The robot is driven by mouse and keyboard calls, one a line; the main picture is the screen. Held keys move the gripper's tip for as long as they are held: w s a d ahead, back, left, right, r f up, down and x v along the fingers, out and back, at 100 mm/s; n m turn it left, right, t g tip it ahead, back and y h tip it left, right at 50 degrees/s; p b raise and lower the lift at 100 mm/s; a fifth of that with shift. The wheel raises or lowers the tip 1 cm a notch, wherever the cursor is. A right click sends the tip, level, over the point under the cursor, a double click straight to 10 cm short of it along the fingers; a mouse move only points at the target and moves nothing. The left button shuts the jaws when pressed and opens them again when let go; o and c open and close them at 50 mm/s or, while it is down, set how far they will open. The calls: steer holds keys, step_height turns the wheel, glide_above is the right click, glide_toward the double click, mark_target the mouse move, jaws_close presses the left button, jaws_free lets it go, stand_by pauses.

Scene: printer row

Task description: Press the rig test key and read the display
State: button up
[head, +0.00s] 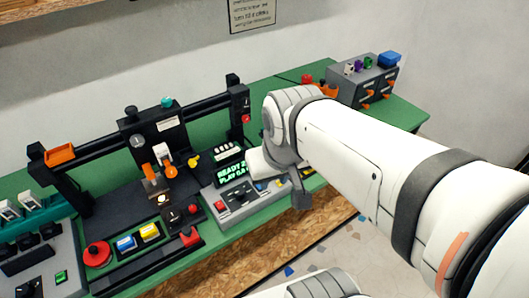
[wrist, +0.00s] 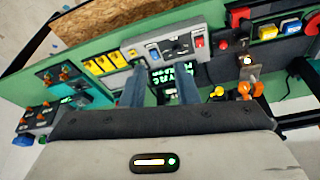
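The display (head: 232,172) is lit with green text; its first line looks like "READY 2" and the second like "PLAY 0.0", partly hidden by my arm. It stands behind a grey control panel (head: 212,192) with a red key (head: 219,205), a black control in the middle, and blue and yellow keys to the right. I cannot read which one is the rig test key. In the wrist view my gripper (wrist: 161,72) is open and empty, its two fingers apart, with the display (wrist: 173,79) showing between them. The grey panel, with its red key (wrist: 198,42), lies just beyond the fingertips.
A black gantry rig (head: 150,135) with an orange block stands left of the panel. A red round button (head: 97,254) and blue and yellow keys sit in front of it. A grey box with knobs (head: 362,82) is at the far right. Bare green tabletop shows around the equipment.

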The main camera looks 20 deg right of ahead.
jaws_close()
stand_by(1.3)
